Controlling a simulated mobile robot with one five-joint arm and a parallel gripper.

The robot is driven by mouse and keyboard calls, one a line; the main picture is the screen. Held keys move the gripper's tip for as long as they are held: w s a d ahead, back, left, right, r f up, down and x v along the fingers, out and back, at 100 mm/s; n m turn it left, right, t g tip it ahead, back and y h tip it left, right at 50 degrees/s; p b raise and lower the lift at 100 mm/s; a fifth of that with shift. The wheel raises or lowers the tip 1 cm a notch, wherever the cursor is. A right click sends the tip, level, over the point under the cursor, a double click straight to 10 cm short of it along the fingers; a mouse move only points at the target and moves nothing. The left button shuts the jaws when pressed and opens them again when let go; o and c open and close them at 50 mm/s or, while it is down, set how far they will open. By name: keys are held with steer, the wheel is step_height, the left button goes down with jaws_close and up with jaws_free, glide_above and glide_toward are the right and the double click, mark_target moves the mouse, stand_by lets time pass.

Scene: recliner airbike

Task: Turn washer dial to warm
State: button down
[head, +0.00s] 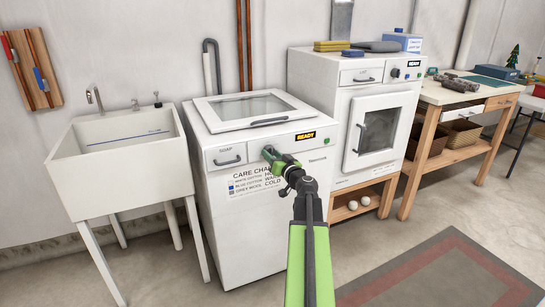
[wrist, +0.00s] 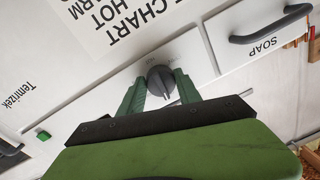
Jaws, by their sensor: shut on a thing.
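The white washer (head: 235,240) stands in the middle of the head view, with a closed glass lid on top and a yellow "READY" display (head: 305,136) on its front panel. My gripper (head: 270,154) reaches the panel right of the soap drawer (head: 227,159) and hides the dial in the head view. In the wrist view, tilted almost upside down, the dark grey round dial (wrist: 160,82) with a raised ridge sits between my green fingers (wrist: 159,76), which are shut on it.
A care chart (head: 255,182) is printed below the panel, partly behind my arm. A green button (wrist: 43,135) is on the panel. A sink (head: 120,165) stands left, a second white machine (head: 375,130) right. A grey-red rug (head: 450,270) lies on the floor.

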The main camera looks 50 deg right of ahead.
steer(key=m, duration=0.6)
steer(key=shift+w+a+b, duration=0.1)
steer(key=shift+w+b, duration=0.05)
steer(key=shift+b, duration=0.2)
steer(key=m, duration=0.5)
steer(key=shift+r+m+h, duration=0.1)
steer(key=shift+m+h, duration=0.3)
steer(key=m, duration=0.5)
steer(key=shift+w+a+r+m+h, duration=0.1)
steer(key=shift+a+m+h, duration=0.05)
steer(key=shift+m+h, duration=0.2)
steer(key=m, duration=0.6)
steer(key=shift+r, duration=0.1)
steer(key=shift+m, duration=0.25)
steer(key=c, duration=0.9)
jaws_free()
steer(key=shift+h, duration=0.25)
steer(key=shift+o, duration=0.3)
